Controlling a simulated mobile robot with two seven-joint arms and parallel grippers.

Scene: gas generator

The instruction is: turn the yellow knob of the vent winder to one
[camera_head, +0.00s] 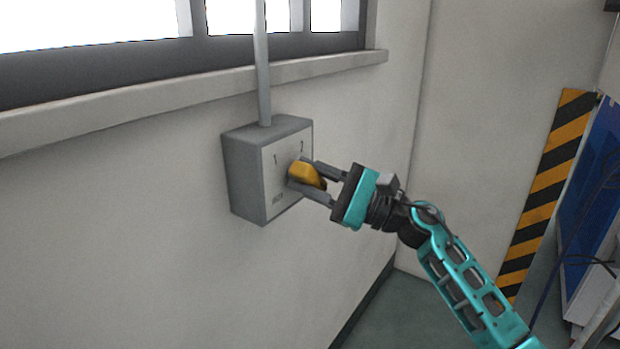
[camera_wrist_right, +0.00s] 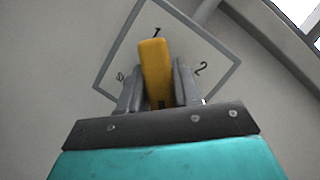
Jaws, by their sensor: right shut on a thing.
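The vent winder is a grey box (camera_head: 246,180) on the wall below the window, with a pale front plate. Its yellow knob (camera_head: 305,174) sticks out from the plate. My right gripper (camera_head: 311,181) reaches in from the right and is shut on the knob, one finger on each side. In the right wrist view the yellow knob (camera_wrist_right: 155,72) stands between the two fingers (camera_wrist_right: 158,88), its far end close to the printed 1. A 2 shows to the right and another mark to the left. My left gripper is not in view.
A grey pipe (camera_head: 262,70) runs up from the box past the window sill (camera_head: 180,92). A black-and-yellow striped strip (camera_head: 545,190) and a blue panel (camera_head: 590,190) stand at the right. The wall around the box is clear.

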